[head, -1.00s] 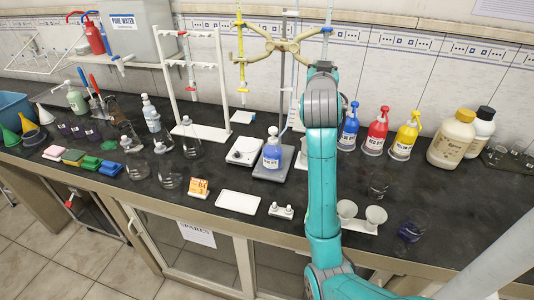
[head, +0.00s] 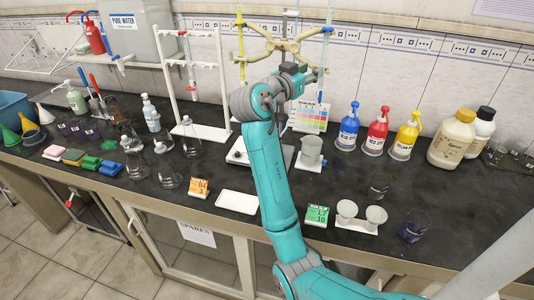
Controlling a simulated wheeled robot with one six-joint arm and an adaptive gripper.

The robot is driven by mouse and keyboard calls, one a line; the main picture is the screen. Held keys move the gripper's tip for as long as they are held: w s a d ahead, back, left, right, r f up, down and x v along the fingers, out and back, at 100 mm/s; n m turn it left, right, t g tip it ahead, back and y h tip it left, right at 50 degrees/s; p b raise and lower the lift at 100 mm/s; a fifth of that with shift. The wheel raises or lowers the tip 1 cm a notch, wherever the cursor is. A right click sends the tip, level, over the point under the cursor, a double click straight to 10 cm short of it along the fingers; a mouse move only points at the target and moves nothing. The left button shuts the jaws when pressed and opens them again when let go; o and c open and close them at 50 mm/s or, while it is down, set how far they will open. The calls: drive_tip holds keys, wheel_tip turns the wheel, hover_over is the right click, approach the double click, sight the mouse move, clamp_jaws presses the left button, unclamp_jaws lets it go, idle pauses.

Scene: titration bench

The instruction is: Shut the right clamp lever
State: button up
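The tan double burette clamp (head: 285,46) spreads its two arms from the stand rod near the top of the picture. A yellow burette (head: 240,45) hangs at its left end and a blue-filled burette (head: 326,48) at its right end. My gripper (head: 314,75) is just below the clamp's right arm, close to the right burette. Whether it touches the lever or burette cannot be told. The right clamp lever cannot be made out at this size. The fingers are too small to show whether they are open or shut.
My arm crosses in front of the stand base. Blue (head: 349,128), red (head: 376,133) and yellow (head: 404,139) wash bottles stand to the right. The dark bench (head: 455,205) has free room at right.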

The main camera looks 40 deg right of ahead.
drive_tip(key=s+a, duration=0.1)
drive_tip(key=a, duration=0.8)
drive_tip(key=a+f+n+t+y, duration=0.2)
drive_tip(key=a+f+n+t, duration=0.1)
drive_tip(key=f, duration=0.6)
drive_tip(key=a+f+n+t+y, duration=0.2)
drive_tip(key=f+n+t, duration=0.3)
drive_tip(key=f, duration=0.4)
drive_tip(key=shift+w+a+f+n, duration=0.35)
drive_tip(key=shift+a+n, duration=0.3)
drive_tip(key=shift+n, duration=0.15)
